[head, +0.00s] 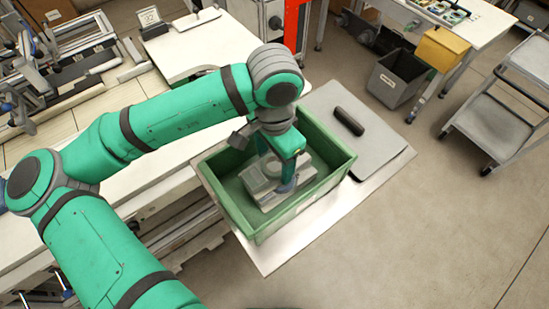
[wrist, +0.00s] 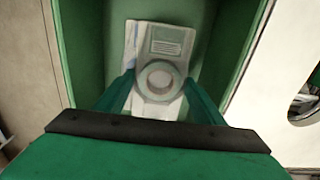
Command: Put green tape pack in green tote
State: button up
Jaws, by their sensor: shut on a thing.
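The green tote (head: 223,203) is an open box on a pale board at the middle of the head view. Its green wall also shows in the wrist view (wrist: 82,40). The tape pack (wrist: 165,42) is a pale, flat pack with a label and a round reel; in the head view it shows inside the tote's outline (head: 256,180). My gripper (wrist: 160,84) is shut on the pack, with one finger on each side of the reel. It points down into the tote in the head view (head: 279,178). Whether the pack touches the tote floor is hard to tell.
A grey lid-like panel with a black handle (head: 349,121) lies beside the tote. A dark grey bin (head: 392,82) stands on the floor beyond it. A grey cart (head: 500,125) is at the right. Open floor lies at the lower right.

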aim_at(274, 164)
jog(key=o, duration=1.2)
notch_tip(274, 164, up, 12)
jog(key=shift+r, duration=0.1)
